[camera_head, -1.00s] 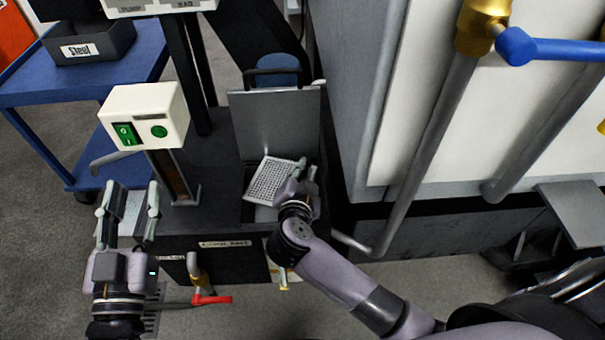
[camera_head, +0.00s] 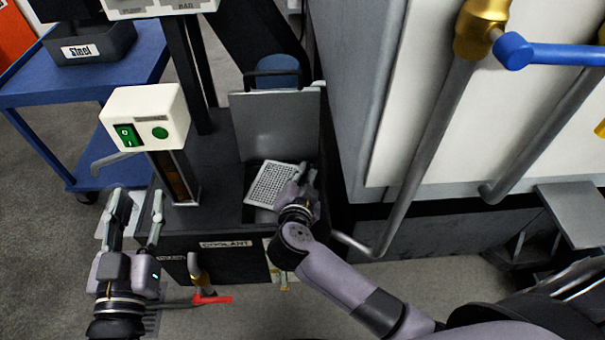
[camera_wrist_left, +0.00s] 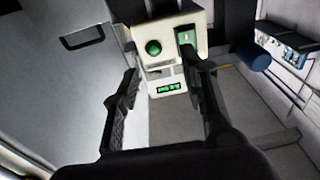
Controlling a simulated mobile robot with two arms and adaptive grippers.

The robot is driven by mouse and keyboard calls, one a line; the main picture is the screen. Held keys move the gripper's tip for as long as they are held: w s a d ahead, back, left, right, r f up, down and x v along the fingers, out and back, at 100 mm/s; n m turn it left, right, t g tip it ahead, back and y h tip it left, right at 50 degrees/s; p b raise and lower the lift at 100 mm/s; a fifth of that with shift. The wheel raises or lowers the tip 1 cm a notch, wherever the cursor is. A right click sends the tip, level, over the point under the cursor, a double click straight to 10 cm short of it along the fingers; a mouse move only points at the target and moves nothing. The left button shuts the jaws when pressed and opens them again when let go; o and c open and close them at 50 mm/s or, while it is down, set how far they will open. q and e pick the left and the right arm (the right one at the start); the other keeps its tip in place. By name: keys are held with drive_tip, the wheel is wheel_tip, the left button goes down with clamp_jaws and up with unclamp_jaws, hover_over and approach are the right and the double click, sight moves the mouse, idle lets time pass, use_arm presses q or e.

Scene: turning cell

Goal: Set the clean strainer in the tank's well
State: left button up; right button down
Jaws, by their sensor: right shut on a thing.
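The strainer is a pale perforated plate (camera_head: 270,183) at the well opening in the top of the dark coolant tank (camera_head: 215,262). My right gripper (camera_head: 302,178) is shut on its right side. The strainer lies at an angle to the opening's edges; I cannot tell whether it rests inside the well or is held just above it. The gripper hides its right end. The tank's grey lid (camera_head: 275,125) stands open behind it. My left gripper (camera_head: 138,205) is open and empty, left of the tank; its spread fingers also show in the left wrist view (camera_wrist_left: 165,105).
A white switch box (camera_head: 146,116) stands on a post at the tank's left. A red-handled valve (camera_head: 211,299) is on the tank's front. A blue cart (camera_head: 80,85) with a labelled bin stands at back left. A large machine with pipes (camera_head: 430,150) bounds the right.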

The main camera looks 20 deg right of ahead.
drive_tip(key=c, duration=1.7)
unclamp_jaws()
use_arm(q)
drive_tip(key=shift+f, duration=0.15)
use_arm(e)
drive_tip(key=shift+o, duration=0.2)
drive_tip(key=shift+r, duration=0.15)
drive_tip(key=shift+s+a+r, duration=0.15)
drive_tip(key=shift+s+r, duration=0.05)
drive_tip(key=shift+r, duration=0.4)
drive_tip(key=p+v, duration=0.1)
drive_tip(key=v, duration=0.4)
drive_tip(key=shift+s+a+r+p, duration=0.1)
drive_tip(key=shift+s+a+p, duration=0.05)
drive_tip(key=shift+s+p, duration=0.25)
use_arm(q)
drive_tip(key=s+a+f+g+y, duration=0.1)
drive_tip(key=s+f+g, duration=0.2)
drive_tip(key=f, duration=0.3)
drive_tip(key=s+a+f+g+y+p, duration=0.1)
drive_tip(key=s+a+f+g, duration=0.1)
drive_tip(key=f+g, duration=0.3)
drive_tip(key=shift+s+a+f+g+y, duration=0.35)
drive_tip(key=shift+s+f, duration=0.2)
drive_tip(key=shift+f, duration=0.35)
use_arm(e)
drive_tip(key=shift+v, duration=2.8)
